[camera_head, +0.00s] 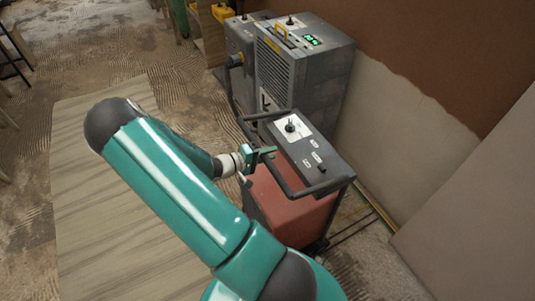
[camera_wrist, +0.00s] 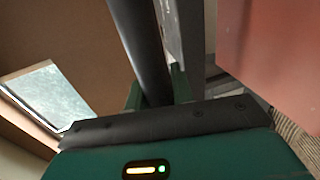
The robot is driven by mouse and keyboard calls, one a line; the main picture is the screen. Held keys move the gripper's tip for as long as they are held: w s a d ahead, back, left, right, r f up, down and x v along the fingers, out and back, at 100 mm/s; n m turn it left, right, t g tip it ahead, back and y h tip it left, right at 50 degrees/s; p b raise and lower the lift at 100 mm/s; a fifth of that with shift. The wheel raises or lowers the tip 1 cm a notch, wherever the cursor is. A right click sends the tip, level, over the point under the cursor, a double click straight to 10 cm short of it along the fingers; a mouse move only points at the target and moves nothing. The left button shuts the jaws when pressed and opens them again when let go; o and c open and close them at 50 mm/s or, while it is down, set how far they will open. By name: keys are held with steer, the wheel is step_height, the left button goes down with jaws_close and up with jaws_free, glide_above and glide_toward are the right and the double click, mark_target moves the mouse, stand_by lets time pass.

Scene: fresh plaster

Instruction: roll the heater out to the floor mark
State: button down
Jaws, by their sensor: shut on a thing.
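The heater (camera_head: 290,215) is a red box on the floor with a dark grey top panel and a dark tubular handle (camera_head: 281,183). It stands upright near the wall. My gripper (camera_head: 260,158) is at the left side of the handle, shut on its bar. In the wrist view the dark bar (camera_wrist: 140,40) passes between the green fingers of my gripper (camera_wrist: 157,92), with the red body (camera_wrist: 275,50) on the right. My arm hides part of the floor. I cannot make out a floor mark.
A grey machine (camera_head: 303,75) with a vented front and green display stands behind the heater, close to it. The brown and bare wall (camera_head: 385,110) is on the right. A pale wooden sheet (camera_head: 85,170) lies on the floor at left, with open floor around it.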

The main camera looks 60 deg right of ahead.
steer(key=c, duration=1.6)
jaws_free()
steer(key=shift+w+a, duration=0.3)
steer(key=o, duration=0.3)
steer(key=shift+a, duration=0.2)
steer(key=shift+o, duration=0.3)
steer(key=shift+s+d, duration=0.15)
steer(key=shift+d, duration=0.2)
steer(key=v, duration=1.4)
steer(key=shift+s, duration=0.1)
steer(key=s+a+r+n+t+y, duration=0.2)
steer(key=s+a+r+t+y, duration=0.2)
steer(key=a+r, duration=0.8)
steer(key=s+a+r+n+t+y, duration=0.3)
steer(key=a+r+t+y, duration=0.5)
steer(key=r, duration=0.8)
steer(key=a+y, duration=0.2)
steer(key=a, duration=0.2)
steer(key=shift+s+a+r+t, duration=0.3)
steer(key=shift+s+a+t, duration=0.05)
steer(key=shift+s+t, duration=0.05)
